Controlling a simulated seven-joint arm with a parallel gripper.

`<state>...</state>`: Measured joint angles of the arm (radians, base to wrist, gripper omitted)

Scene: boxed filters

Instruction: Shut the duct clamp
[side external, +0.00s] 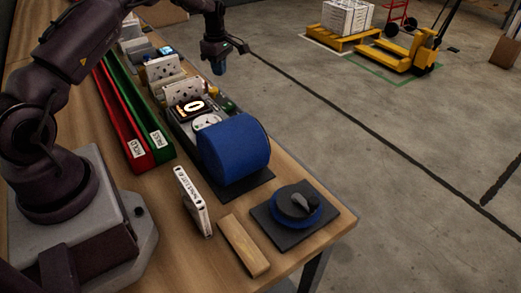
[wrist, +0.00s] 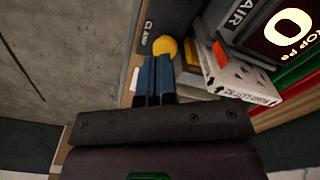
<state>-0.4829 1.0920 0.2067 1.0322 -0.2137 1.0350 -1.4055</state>
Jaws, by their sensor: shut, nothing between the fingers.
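In the wrist view a dark panel lettered CLAMP (wrist: 175,14) is at the top, with a round yellow knob (wrist: 165,45) at its lower edge. My gripper (wrist: 154,62) has its blue fingers together and empty, just below the knob in the picture. I cannot tell whether they touch it. In the side view my gripper (side external: 219,68) hangs over the far right edge of the bench. A large blue cylinder (side external: 235,143) lies on a dark base there. The clamp's state cannot be made out.
A glowing display (side external: 195,106), white cards with holes (side external: 184,90), red (side external: 118,115) and green (side external: 140,110) bins and other units line the bench. Nearer stand a white boxed filter (side external: 193,200), a wooden block (side external: 243,246) and a blue disc with a dark handle (side external: 297,205).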

